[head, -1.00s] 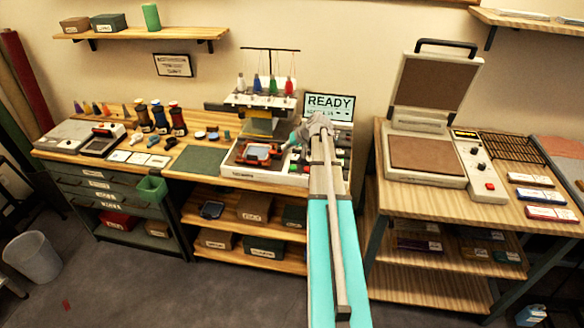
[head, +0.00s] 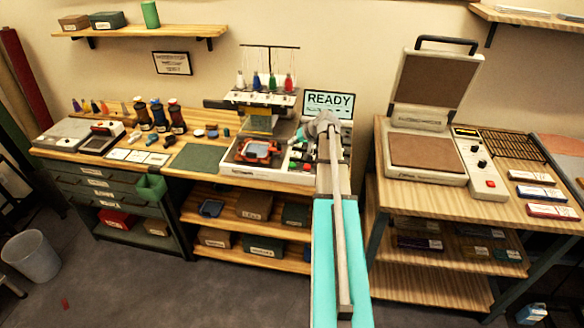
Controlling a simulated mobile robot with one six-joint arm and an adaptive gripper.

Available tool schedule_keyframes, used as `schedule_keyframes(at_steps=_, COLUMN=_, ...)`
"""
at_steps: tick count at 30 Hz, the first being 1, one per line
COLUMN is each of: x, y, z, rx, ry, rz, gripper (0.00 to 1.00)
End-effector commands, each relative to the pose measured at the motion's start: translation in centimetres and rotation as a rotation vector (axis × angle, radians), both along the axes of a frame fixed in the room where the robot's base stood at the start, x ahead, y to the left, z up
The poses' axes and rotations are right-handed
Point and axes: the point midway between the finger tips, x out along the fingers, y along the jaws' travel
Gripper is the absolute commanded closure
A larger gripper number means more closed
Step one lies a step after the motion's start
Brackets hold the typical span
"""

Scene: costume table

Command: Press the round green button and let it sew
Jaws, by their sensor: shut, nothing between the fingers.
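The embroidery machine (head: 240,172) stands on the wooden bench, with a red hoop (head: 258,150) on its bed under the needle head. Its screen (head: 329,104) reads READY. My gripper (head: 299,137) is shut and empty over the control panel (head: 300,166) at the machine's right side. The panel carries small coloured controls. My wrist and arm hide part of it, and I cannot pick out the round green button for certain or tell whether the gripper touches anything.
Thread cones (head: 272,82) stand above the machine. A green mat (head: 197,157) and dark spools (head: 160,115) are to its left. A heat press (head: 428,152) stands open on the table to the right. A gap separates the two tables.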

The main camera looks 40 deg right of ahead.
Motion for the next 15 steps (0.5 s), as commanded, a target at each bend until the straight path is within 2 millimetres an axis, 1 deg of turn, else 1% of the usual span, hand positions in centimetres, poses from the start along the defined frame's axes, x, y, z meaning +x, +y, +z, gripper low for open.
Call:
schedule_keyframes(at_steps=1, x=0.0, y=0.0, z=-0.7, rx=0.0, ry=0.0, rz=0.0, gripper=1.0)
schedule_keyframes(at_steps=15, x=0.0, y=0.1, z=-4.5, rx=-0.001, ry=0.001, rz=-0.001, gripper=1.0)
